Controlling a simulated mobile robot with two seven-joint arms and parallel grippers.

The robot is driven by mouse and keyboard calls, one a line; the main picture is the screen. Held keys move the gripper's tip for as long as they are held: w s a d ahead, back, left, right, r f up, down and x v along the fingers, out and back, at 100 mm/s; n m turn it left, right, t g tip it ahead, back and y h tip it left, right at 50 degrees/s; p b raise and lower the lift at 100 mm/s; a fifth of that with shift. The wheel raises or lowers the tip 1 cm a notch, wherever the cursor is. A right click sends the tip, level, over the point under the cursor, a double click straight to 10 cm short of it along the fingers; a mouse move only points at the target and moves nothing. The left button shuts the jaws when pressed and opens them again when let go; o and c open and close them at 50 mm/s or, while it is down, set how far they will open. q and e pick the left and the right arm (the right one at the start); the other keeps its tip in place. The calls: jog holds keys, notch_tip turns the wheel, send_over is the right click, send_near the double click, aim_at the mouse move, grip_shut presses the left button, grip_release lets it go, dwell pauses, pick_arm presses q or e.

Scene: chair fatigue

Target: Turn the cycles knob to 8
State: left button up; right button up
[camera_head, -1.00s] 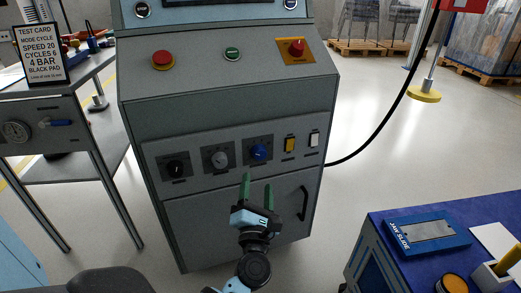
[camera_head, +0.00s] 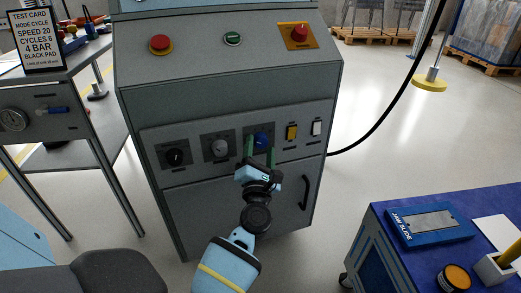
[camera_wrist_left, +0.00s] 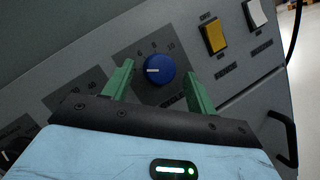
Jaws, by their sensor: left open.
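I cannot tell if the tips reach the panel. My right gripper is not in view.
A grey knob (camera_head: 219,148) and black knob (camera_head: 175,157) sit left of the blue knob. Yellow (camera_head: 291,132) and white (camera_head: 316,128) switches sit right. A red button (camera_head: 160,44) is above. A blue bench (camera_head: 470,205) stands right.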

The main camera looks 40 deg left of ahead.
pick_arm(q)
jog(key=shift+w+a, duration=0.2)
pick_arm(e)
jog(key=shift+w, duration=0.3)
pick_arm(q)
jog(key=shift+r, duration=0.1)
